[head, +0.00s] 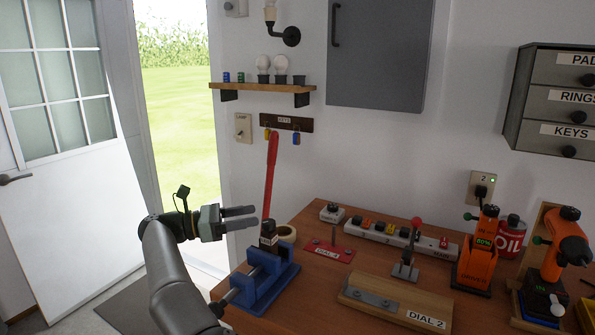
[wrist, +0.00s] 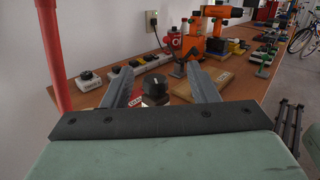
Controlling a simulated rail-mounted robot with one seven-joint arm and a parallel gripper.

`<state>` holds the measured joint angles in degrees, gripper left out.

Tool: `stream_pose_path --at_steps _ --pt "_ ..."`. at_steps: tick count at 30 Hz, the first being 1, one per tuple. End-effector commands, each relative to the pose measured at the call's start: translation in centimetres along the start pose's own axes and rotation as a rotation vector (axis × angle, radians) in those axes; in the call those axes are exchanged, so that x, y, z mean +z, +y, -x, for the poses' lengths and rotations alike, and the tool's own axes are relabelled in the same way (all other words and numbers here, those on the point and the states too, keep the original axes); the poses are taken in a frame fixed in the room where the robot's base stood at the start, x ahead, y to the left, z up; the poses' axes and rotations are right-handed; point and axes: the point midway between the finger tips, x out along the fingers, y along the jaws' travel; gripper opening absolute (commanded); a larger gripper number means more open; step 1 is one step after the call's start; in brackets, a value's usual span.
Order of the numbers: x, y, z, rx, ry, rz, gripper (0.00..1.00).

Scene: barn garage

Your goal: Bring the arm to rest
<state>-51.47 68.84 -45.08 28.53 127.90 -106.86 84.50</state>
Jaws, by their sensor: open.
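My gripper (head: 239,218) is at the left of the head view, in front of the doorway and just left of the red bar above the blue vise. Its two fingers are apart, with nothing between them in the head view. In the wrist view my gripper (wrist: 154,92) also shows its fingers spread, pointing along the workbench. A dark nut-like piece (wrist: 155,88) shows beyond and between the fingertips there; it does not look gripped. My arm reaches up from the bottom left of the head view.
The wooden workbench (head: 330,295) holds a power strip (head: 385,234), orange tools (head: 477,255) and the DIAL 2 board (head: 395,307). The white door (head: 75,200) stands open at left.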

Motion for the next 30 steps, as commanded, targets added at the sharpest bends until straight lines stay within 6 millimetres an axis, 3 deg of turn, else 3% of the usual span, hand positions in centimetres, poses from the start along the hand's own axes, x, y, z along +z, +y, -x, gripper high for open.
stream_pose_path --at_steps 5,8,11,13,15,18,20,23,30 --pt "3.8 1.8 -6.1 0.039 -0.060 0.095 0.54" --pt "6.4 3.1 -10.8 0.082 -0.114 0.193 0.54" --pt "9.5 4.4 -17.0 0.159 -0.193 0.357 0.54" --pt "11.4 5.2 -22.2 0.251 -0.271 0.536 0.54" --pt "12.1 5.9 -26.2 0.385 -0.366 0.750 0.54" --pt "10.9 5.7 -28.9 0.610 -0.523 1.059 0.54" --pt "9.1 4.7 -28.9 0.764 -0.634 1.241 0.54" --pt "4.7 0.9 -26.7 1.039 -0.859 1.530 0.54" --pt "-5.8 -12.7 -19.5 1.543 -1.368 1.976 0.54"
